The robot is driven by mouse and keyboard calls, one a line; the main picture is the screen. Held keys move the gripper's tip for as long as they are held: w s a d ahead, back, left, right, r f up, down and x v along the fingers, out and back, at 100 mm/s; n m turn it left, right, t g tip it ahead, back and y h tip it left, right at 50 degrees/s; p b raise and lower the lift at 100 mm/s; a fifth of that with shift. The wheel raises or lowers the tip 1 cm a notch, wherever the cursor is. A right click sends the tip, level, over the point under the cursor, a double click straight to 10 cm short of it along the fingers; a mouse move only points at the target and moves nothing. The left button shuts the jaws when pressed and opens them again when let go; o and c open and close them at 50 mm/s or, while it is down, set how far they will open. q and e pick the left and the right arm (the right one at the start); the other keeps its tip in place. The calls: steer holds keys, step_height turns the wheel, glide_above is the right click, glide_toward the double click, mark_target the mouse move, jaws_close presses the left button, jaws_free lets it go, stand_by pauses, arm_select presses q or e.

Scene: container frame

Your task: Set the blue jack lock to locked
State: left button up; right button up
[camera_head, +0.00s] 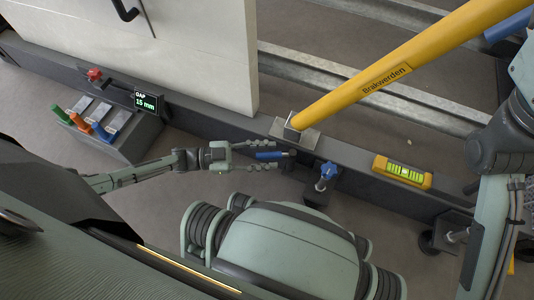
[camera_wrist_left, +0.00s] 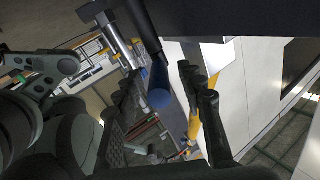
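A blue handle (camera_head: 272,155) with a short metal end lies roughly level by the dark beam, just left of a blue star knob (camera_head: 328,170) on an upright screw. I cannot tell for certain which of the two is the jack lock. My left gripper (camera_head: 274,155) is open, one finger on either side of the blue handle, with gaps showing. In the left wrist view the handle's rounded blue end (camera_wrist_left: 159,98) sits between the spread dark fingers (camera_wrist_left: 170,100). My right arm shows at the right edge of the head view; its gripper is not visible.
A yellow bar marked "Brakwerden" (camera_head: 385,75) rises from a metal plate on the dark beam. A yellow spirit level (camera_head: 402,172) lies on the beam. A panel with red, green, orange and blue levers and a 15 mm gap display (camera_head: 147,102) stands left. A white panel (camera_head: 190,50) stands behind.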

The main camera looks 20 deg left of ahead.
arm_select(q)
steer(key=shift+d, duration=0.15)
jaws_close()
stand_by(0.5)
